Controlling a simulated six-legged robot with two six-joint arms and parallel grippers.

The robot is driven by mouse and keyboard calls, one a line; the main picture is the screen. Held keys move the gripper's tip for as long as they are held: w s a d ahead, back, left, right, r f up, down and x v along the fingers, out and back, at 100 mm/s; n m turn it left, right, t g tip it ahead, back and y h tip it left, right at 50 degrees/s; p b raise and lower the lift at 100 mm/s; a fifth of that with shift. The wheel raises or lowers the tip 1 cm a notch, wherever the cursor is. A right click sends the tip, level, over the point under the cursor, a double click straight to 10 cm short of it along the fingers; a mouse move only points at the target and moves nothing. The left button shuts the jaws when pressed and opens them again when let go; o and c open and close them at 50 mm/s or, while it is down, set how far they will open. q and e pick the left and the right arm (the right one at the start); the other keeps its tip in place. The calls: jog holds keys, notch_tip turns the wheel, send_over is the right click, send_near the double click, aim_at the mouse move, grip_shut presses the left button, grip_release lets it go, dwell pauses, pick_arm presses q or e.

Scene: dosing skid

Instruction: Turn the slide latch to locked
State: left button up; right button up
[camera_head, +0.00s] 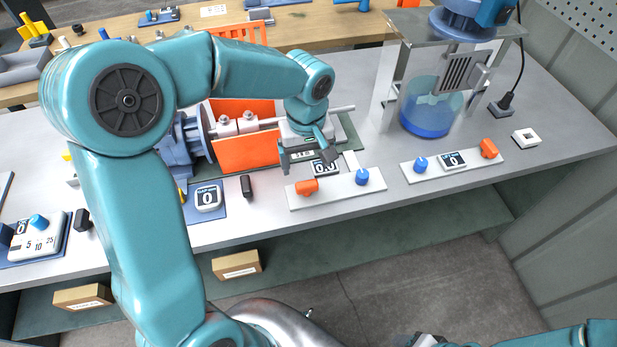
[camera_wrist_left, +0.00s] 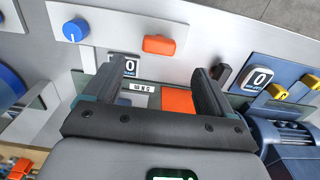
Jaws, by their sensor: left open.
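My left gripper (camera_head: 308,163) is over the bench, pointing down, with its two dark fingers apart and nothing between them. It hangs just behind a pale panel (camera_head: 335,190) that carries an orange handle (camera_head: 307,186) and a blue knob (camera_head: 362,176). In the left wrist view the open fingers (camera_wrist_left: 155,75) straddle a small display (camera_wrist_left: 130,66), and the orange handle (camera_wrist_left: 159,45) lies beyond the fingertips, apart from them. No label names the slide latch, so I cannot tell which part it is. Part of my right arm shows at the bottom right edge.
A second panel (camera_head: 452,161) with a blue knob (camera_head: 420,163) and orange handle (camera_head: 489,148) lies to the right, before a blue vessel (camera_head: 428,118). Orange plates (camera_head: 247,150) and a blue motor (camera_head: 180,145) stand left. A display (camera_head: 208,198) and black block (camera_head: 246,186) are near.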

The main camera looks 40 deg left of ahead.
aim_at(307, 184)
pick_arm(q)
notch_tip(307, 184, down, 8)
jog(key=shift+r, duration=0.1)
jog(key=shift+w+a+f, duration=0.15)
jog(key=shift+w+f, duration=0.05)
jog(key=shift+f, duration=0.3)
jog(key=shift+s+r, duration=0.1)
jog(key=shift+s, duration=0.05)
jog(key=shift+c, duration=1.2)
jog(key=c, duration=0.8)
